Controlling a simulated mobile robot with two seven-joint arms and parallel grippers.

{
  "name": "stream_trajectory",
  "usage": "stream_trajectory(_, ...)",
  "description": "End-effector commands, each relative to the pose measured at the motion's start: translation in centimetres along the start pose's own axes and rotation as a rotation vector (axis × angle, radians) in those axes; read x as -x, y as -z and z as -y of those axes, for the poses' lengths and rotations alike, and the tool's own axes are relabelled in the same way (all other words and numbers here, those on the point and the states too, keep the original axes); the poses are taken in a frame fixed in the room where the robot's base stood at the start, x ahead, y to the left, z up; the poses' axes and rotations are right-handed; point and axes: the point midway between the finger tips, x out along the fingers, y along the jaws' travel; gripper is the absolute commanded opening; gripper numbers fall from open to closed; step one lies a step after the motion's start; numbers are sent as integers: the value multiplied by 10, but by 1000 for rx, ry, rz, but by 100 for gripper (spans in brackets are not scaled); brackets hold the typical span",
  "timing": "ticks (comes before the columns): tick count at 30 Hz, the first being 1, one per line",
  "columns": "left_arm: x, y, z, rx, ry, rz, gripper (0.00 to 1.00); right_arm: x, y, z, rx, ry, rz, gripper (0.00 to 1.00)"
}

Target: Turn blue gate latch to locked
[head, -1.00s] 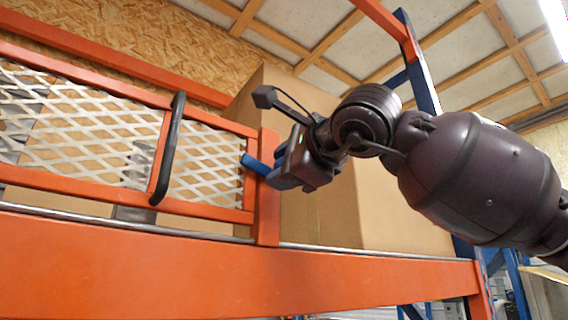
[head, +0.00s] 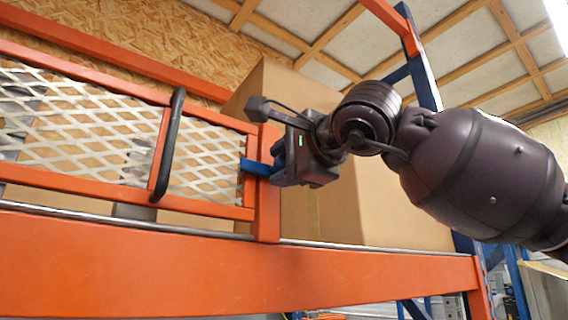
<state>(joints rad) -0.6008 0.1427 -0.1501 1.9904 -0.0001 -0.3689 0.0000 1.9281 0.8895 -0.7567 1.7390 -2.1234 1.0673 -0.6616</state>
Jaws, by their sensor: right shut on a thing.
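The blue gate latch (head: 256,167) is a short blue bar at the right end of the orange mesh gate (head: 212,208), across the orange end post (head: 268,215). It lies close to level, tilting slightly down to the right. My right gripper (head: 277,168) is shut on its right end, and the fingers hide that end. The latch's left end reaches over the gate's edge. My left gripper is not in view.
A black curved handle (head: 167,147) stands on the gate, left of the latch. A large cardboard box (head: 385,212) sits behind my right gripper on the shelf. A thick orange beam (head: 130,270) runs below the gate.

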Motion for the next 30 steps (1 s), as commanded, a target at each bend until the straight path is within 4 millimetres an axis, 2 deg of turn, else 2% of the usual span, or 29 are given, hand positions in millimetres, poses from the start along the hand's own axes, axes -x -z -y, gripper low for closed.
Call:
stream_trajectory(2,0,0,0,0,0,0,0,0,0,0,1,-1,0,17)
stream_trajectory(3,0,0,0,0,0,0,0,0,0,0,1,-1,0,46)
stream_trajectory(6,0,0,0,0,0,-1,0,0,0,0,1,-1,0,62)
stream_trajectory(7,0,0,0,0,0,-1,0,0,0,0,1,-1,0,64)
stream_trajectory(15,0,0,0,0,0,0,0,1,0,0,0,0,-1,64)
stream_trajectory(19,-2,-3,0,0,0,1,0,9,0,-1,0,0,-1,64)
stream_trajectory(23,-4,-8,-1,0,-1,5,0,28,1,-2,0,1,-1,64)
stream_trajectory(30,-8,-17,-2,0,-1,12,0,72,1,-1,0,1,-1,64)
